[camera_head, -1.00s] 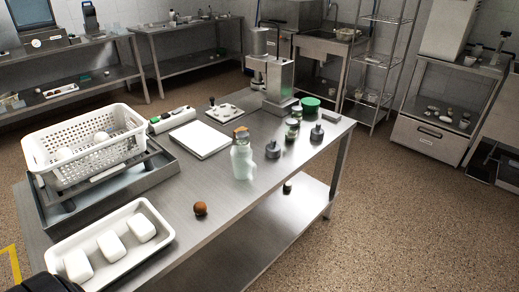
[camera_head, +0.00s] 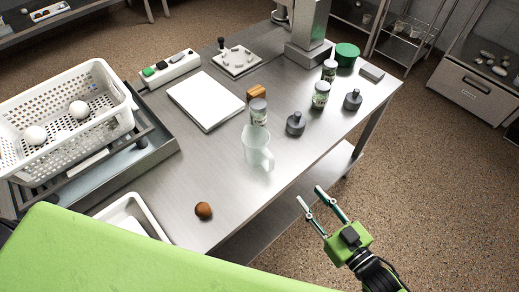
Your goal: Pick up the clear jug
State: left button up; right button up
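The clear jug (camera_head: 257,148) stands upright near the front edge of the steel table (camera_head: 185,215), its handle towards the lower right. A jar (camera_head: 258,111) with a grey lid stands just behind it. My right gripper (camera_head: 317,194) is in front of the table, to the lower right of the jug and apart from it. Its two fingers are spread, with nothing between them. My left gripper is not in view. A large green part, which seems to be mine, hides the lower left.
A brown ball (camera_head: 203,210) lies left of the jug. Grey weights (camera_head: 295,124) and jars (camera_head: 320,95) stand to its right. Bare tabletop lies between ball and jug.

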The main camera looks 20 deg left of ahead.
jog(key=y, duration=0.2)
send_near(272, 158)
jog(key=d, duration=0.2)
jog(key=shift+n, duration=0.4)
jog(key=x, duration=0.2)
jog(key=p+x, duration=0.1)
jog(key=x, duration=0.3)
jog(key=shift+s+a+f, duration=0.15)
jog(key=shift+s+a, duration=0.05)
jog(key=shift+a, duration=0.25)
jog(key=shift+w+a, duration=0.25)
jog(key=shift+a, duration=0.1)
jog(key=p+x, duration=0.1)
jog(key=x, duration=0.4)
jog(key=shift+s+a+p, duration=0.1)
jog(key=shift+a+p, duration=0.05)
jog(key=shift+p, duration=0.15)
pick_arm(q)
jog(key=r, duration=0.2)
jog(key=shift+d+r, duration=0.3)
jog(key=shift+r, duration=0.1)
pick_arm(e)
grip_shut()
